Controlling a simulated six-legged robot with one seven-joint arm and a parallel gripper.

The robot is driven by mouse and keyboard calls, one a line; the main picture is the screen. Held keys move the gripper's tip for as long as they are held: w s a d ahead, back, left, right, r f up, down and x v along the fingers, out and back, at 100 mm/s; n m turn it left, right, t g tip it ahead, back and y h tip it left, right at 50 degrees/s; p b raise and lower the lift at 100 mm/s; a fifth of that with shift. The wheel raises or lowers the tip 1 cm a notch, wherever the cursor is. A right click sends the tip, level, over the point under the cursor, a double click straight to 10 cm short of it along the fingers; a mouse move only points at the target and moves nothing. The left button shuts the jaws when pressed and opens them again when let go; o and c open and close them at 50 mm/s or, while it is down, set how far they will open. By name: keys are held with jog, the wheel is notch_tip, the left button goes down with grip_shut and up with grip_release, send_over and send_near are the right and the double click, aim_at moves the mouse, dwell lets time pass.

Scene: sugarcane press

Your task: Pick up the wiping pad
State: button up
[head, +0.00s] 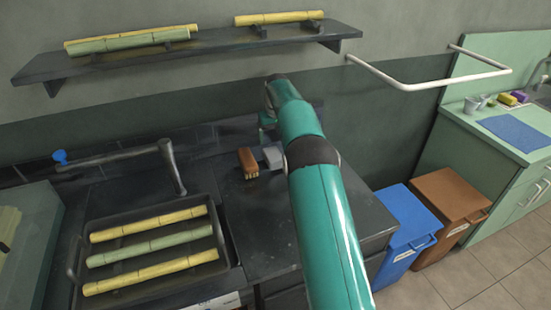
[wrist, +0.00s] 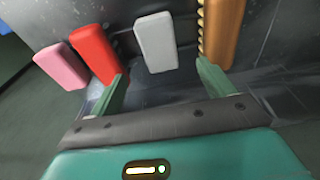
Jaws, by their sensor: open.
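A light grey rectangular pad (wrist: 156,42), which looks like the wiping pad, stands on the dark counter ahead of my gripper (wrist: 162,72) in the wrist view. My gripper is open and empty, its green fingers spread to the left and right of the pad's line. The pad lies just beyond the fingertips, and I cannot tell the exact gap. The pad also shows in the head view (head: 272,155), beside my arm, which hides part of the area. A brown brush (wrist: 222,30) is close by the right fingertip; it also shows in the head view (head: 248,163).
A red block (wrist: 95,52) and a pink block (wrist: 61,66) are left of the pad, near the left finger. A tray (head: 232,283) with cane pieces lies left on the counter. A shelf (head: 215,46) hangs above. Blue (head: 402,222) and brown bins (head: 452,196) stand right.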

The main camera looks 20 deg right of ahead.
aim_at(273, 154)
jog(key=f, duration=0.3)
jog(key=w+f, duration=0.1)
jog(key=f, duration=0.6)
jog(key=shift+w+d+f, duration=0.1)
jog(key=shift+w+f, duration=0.1)
jog(key=shift+w, duration=0.05)
jog(key=c, duration=1.1)
jog(key=shift+r, duration=0.1)
jog(key=shift+c, duration=0.2)
jog(key=shift+r, duration=0.45)
jog(key=s+r, duration=0.1)
jog(key=r, duration=0.1)
jog(key=s+r, duration=0.1)
jog(key=r, duration=0.2)
jog(key=s+a+r, duration=0.1)
jog(key=s+r, duration=0.1)
jog(key=shift+s+r, duration=0.1)
jog(key=shift+r, duration=0.1)
jog(key=s+a+r, duration=0.1)
jog(key=s+r, duration=0.3)
jog(key=s, duration=0.5)
jog(key=shift+s+a+r, duration=0.25)
jog(key=shift+s+a, duration=0.05)
jog(key=shift+a, duration=0.1)
